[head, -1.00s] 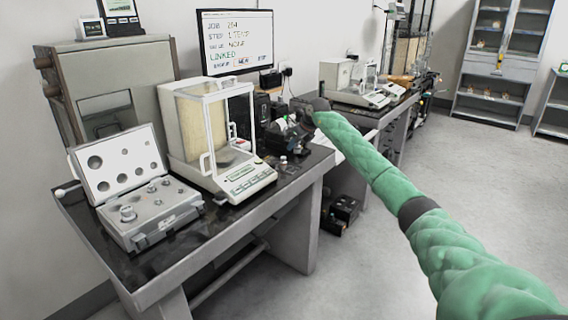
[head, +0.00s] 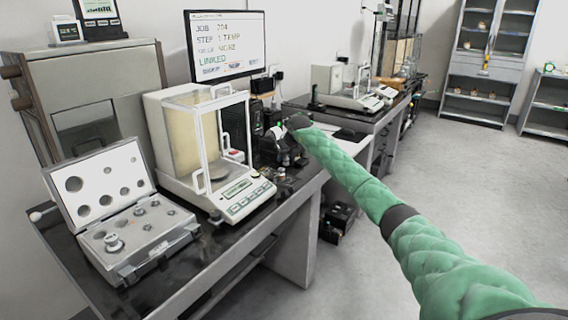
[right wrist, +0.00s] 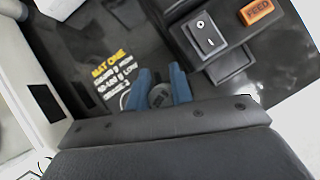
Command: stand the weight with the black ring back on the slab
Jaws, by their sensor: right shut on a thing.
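My right gripper (right wrist: 158,90), with blue fingers, is shut on a small round grey weight (right wrist: 159,97) in the right wrist view. I see the weight from above, so its ring's colour cannot be told. Below lies a black surface with yellow lettering (right wrist: 112,70); I cannot tell whether the weight touches it. In the head view my right gripper (head: 272,152) is a dark shape beside the balance, at the end of my green-sleeved arm. A small silvery piece (head: 280,174) shows just below it. My left gripper is out of view.
The glass-sided balance (head: 228,198) stands left of the right gripper. An open weight case (head: 168,237) holding several weights lies further left. A grey device (right wrist: 205,35) and an orange display (right wrist: 257,11) sit close to the gripper. Floor is clear at right.

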